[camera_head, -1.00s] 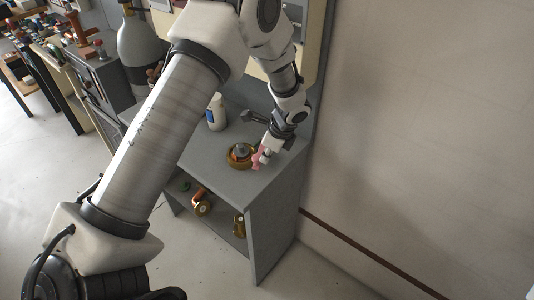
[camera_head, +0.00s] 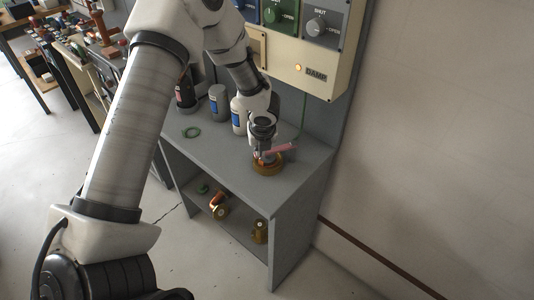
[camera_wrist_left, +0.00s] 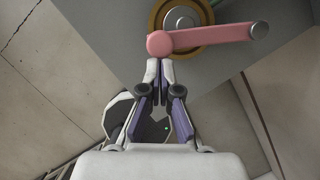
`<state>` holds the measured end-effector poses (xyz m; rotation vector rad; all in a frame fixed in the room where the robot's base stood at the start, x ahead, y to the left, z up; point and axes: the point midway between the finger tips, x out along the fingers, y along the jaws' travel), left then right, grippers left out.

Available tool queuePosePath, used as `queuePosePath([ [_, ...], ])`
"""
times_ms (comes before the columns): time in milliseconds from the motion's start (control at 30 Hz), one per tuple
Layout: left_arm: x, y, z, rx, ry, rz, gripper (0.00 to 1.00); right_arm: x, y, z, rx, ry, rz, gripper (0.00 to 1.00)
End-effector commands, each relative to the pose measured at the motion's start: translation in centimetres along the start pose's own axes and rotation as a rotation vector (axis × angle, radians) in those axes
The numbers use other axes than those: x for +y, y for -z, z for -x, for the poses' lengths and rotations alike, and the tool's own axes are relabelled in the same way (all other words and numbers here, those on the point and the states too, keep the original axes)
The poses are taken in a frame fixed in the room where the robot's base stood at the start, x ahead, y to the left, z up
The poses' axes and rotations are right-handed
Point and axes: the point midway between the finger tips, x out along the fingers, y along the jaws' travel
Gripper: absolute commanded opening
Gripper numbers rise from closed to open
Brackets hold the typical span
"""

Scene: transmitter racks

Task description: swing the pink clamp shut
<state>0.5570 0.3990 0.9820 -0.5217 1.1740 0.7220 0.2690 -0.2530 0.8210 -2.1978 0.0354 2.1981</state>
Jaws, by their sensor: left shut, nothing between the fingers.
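The pink clamp (camera_head: 280,150) is a bar lying over a round brass fitting (camera_head: 268,168) on top of the grey cabinet. In the left wrist view the clamp (camera_wrist_left: 213,38) runs from a round pink end just beyond my fingertips to a smaller end with a grey pin at the right. It crosses the brass fitting (camera_wrist_left: 154,14), whose grey centre shows behind it. My left gripper (camera_head: 262,153) is shut and empty at the clamp's round end; it also shows in the left wrist view (camera_wrist_left: 162,62). I cannot tell whether it touches. My right gripper is out of view.
A panel with knobs (camera_head: 317,27) hangs above. Brass parts (camera_head: 219,206) lie on the lower shelf. A wall (camera_head: 440,120) is at the right.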

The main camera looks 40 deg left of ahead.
Motion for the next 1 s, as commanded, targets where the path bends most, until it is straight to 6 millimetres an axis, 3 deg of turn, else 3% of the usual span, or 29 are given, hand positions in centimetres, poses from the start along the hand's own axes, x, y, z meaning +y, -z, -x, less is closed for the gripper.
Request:
queuePosePath([
  [300, 0.7, -1.9, -0.5, 0.0, 0.02, -0.061, 0.0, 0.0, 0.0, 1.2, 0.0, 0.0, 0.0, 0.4],
  [1000, 0.6, -2.5, -0.6, -0.005, 0.021, -0.059, 0.0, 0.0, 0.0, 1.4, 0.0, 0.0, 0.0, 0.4],
])
